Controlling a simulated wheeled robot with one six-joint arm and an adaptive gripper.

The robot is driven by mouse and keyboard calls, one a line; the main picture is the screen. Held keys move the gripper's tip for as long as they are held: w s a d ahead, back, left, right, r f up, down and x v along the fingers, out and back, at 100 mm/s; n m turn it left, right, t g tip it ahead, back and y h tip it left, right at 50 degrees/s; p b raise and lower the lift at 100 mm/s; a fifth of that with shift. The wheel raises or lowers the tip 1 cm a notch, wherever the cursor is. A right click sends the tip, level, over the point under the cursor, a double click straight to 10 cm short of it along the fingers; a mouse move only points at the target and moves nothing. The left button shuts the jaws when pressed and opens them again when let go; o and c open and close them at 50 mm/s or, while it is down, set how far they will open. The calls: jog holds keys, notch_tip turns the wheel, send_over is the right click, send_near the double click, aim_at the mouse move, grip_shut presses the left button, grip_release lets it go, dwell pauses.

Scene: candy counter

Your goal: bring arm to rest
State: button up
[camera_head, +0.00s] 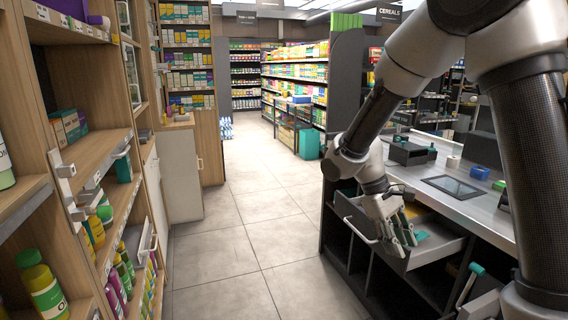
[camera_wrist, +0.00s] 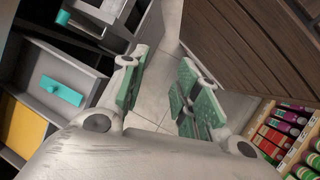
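My arm reaches in from the right of the head view, bent, with the wrist pointing down. My gripper (camera_head: 402,232) hangs at the front of an open drawer (camera_head: 437,248) in the counter. In the wrist view my gripper (camera_wrist: 158,98) shows two green-padded fingers spread apart, with only floor between them. It holds nothing. A teal item (camera_wrist: 62,91) lies in a grey drawer at the left of the wrist view. Whether the gripper touches the drawer front cannot be told.
The counter top (camera_head: 470,207) carries a dark tablet (camera_head: 453,187) and small boxes. Wooden shelves (camera_head: 100,150) with bottles line the left side. The tiled aisle floor (camera_head: 250,230) between is clear. A teal bin (camera_head: 309,144) stands farther back.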

jog(key=s+d+r+m+t+y, duration=0.2)
jog(key=s+d+r+m+t, duration=0.1)
jog(key=s+r, duration=0.5)
jog(key=s+d+r+m+t+y, duration=0.3)
jog(key=s+d+r+t, duration=0.1)
jog(key=s+r, duration=0.4)
jog(key=shift+d, duration=0.9)
